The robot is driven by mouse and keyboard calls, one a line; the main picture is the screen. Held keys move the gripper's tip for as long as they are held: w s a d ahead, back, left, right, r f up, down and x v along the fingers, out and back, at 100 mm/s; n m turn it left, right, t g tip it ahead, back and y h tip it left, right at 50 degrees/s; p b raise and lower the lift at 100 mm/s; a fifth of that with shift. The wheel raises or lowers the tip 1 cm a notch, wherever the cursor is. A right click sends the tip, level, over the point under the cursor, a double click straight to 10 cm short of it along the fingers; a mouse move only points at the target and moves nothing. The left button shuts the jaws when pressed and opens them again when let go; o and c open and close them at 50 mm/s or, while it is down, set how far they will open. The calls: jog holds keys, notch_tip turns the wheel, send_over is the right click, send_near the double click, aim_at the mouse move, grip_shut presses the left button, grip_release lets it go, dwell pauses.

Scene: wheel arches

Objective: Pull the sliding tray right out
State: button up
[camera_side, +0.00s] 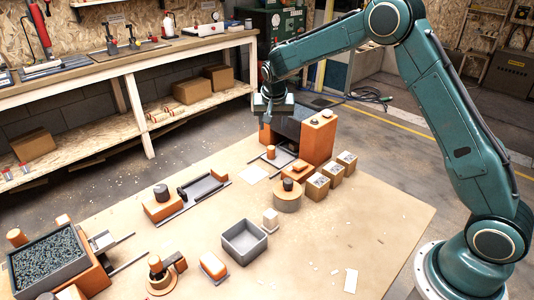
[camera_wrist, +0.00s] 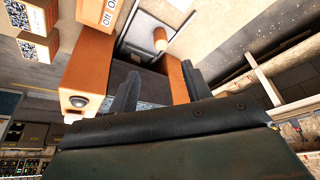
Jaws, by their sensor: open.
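My gripper (camera_side: 272,115) hangs above the back of the table, at the left of an orange housing (camera_side: 318,137) with a dark top. In the wrist view my gripper (camera_wrist: 160,80) is open, its two dark fingers apart over the dark part of the housing (camera_wrist: 92,68). Nothing shows held between them. A grey sliding piece with an upright orange peg (camera_side: 270,152) lies in front of the housing; the peg also shows in the wrist view (camera_wrist: 160,38), beyond the fingertips. A dark grey tray on rails (camera_side: 205,188) lies left of it. I cannot tell which is the task's tray.
Boxes with patterned labels (camera_side: 346,160) stand right of the housing. A round orange block with a dark knob (camera_side: 287,197) and an open grey bin (camera_side: 244,242) stand nearer. A gravel-filled bin (camera_side: 48,262) is at front left. The table's front right is mostly clear.

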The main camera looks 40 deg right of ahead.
aim_at(271, 148)
jog(key=shift+x, duration=0.85)
jog(key=shift+w, duration=0.15)
jog(key=shift+x, duration=6.85)
grip_shut()
